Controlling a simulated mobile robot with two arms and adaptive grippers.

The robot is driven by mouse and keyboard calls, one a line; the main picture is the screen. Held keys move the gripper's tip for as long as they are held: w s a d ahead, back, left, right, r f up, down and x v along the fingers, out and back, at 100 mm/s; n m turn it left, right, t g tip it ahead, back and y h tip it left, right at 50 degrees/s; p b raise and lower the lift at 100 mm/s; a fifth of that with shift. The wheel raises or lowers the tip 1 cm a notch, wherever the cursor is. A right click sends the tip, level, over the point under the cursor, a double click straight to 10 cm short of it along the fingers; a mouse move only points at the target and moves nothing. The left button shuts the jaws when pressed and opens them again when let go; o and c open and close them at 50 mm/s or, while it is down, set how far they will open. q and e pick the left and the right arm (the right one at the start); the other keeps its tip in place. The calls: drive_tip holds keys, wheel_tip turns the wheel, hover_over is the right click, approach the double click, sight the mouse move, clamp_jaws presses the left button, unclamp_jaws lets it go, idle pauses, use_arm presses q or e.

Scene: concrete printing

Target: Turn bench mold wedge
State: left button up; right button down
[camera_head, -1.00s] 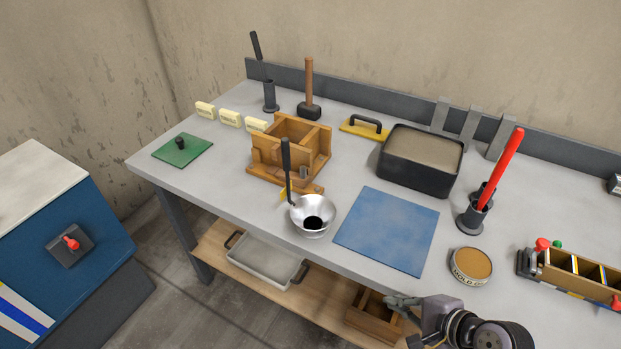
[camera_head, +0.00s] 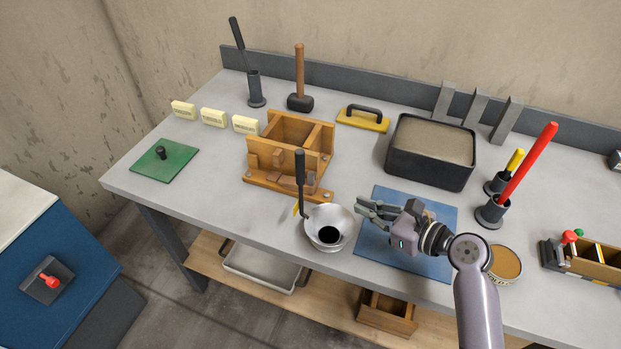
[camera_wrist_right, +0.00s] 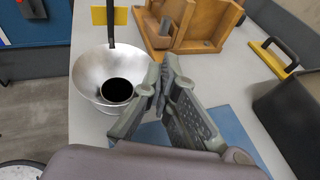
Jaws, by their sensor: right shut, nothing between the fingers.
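The wooden bench mold (camera_head: 320,140) stands on the bench left of centre, an open-topped box on a base board. A small wedge-like piece (camera_head: 310,178) sits at its front, partly hidden by the black handle of the funnel. The mold's lower part (camera_wrist_right: 190,12) and a grey-brown piece at its front (camera_wrist_right: 167,27) show at the top of the right wrist view. My right gripper (camera_head: 362,207) is above the blue mat, right of the funnel and apart from the mold. Its fingers (camera_wrist_right: 160,82) are closed together and empty. My left gripper is out of view.
The blue mat (camera_head: 400,195) lies below the gripper. A black tub (camera_head: 430,167) and a yellow float (camera_head: 350,120) stand behind. A mallet (camera_head: 300,102) stands behind the mold.

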sight(311, 183)
drive_tip(key=shift+x, duration=0.85)
drive_tip(key=x, duration=0.4)
drive_tip(key=shift+s+r, duration=0.1)
drive_tip(key=x, duration=0.4)
drive_tip(key=p+x, duration=0.1)
drive_tip(key=shift+w+a+r, duration=0.3)
drive_tip(key=shift+a, duration=0.1)
drive_tip(key=shift+w+a, duration=0.45)
drive_tip(key=shift+a, duration=0.05)
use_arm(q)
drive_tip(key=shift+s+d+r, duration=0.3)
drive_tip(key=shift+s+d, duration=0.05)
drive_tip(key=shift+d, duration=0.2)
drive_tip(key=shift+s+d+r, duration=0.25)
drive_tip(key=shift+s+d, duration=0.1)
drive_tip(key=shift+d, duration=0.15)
use_arm(e)
drive_tip(key=shift+f, duration=0.1)
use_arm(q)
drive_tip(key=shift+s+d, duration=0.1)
